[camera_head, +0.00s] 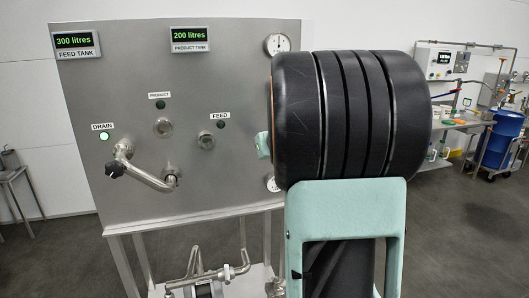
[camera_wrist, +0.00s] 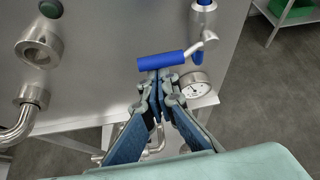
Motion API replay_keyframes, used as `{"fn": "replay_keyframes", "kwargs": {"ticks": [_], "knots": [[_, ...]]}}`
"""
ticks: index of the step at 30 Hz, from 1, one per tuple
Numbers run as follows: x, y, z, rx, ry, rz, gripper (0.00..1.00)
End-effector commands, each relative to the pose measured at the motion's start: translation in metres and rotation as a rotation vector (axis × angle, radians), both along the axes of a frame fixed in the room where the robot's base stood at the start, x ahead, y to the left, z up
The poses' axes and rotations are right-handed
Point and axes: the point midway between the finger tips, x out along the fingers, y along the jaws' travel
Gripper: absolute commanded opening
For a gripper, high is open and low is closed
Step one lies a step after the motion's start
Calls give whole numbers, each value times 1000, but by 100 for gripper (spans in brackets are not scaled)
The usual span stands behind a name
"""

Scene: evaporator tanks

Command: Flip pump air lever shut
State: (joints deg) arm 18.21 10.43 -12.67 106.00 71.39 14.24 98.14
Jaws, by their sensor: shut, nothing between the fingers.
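The air lever shows in the wrist view as a blue cylindrical handle (camera_wrist: 161,61), lying nearly level. A bent metal rod joins its right end to a metal valve (camera_wrist: 203,18) on the panel. My gripper (camera_wrist: 158,78) is shut and empty, with its fingertips just below the blue handle. I cannot tell whether they touch it. In the head view my arm hides the lever and the gripper.
A round gauge (camera_wrist: 194,85) sits right of my fingers. Pipe fittings (camera_wrist: 33,97) stick out at left. The steel panel (camera_head: 85,180) carries a bent drain pipe (camera_head: 145,170) and litre displays (camera_head: 190,40). A bench and blue barrel (camera_head: 501,140) stand far right.

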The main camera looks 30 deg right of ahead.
Motion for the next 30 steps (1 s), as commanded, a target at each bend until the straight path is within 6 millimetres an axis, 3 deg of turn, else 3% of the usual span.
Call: {"fn": "replay_keyframes", "kwargs": {"ticks": [5, 13, 14, 18, 24, 30], "knots": [[1, -2, -11, -1, -4, -1, 0], [1, -6, -47, 0, -1, 3, 0], [-7, -5, -31, -2, -4, 3, 0], [-32, 1, -13, 0, -4, 2, 0], [-62, 9, 3, 0, -2, 3, 0], [-79, 13, 11, 0, 0, 4, 0]]}}
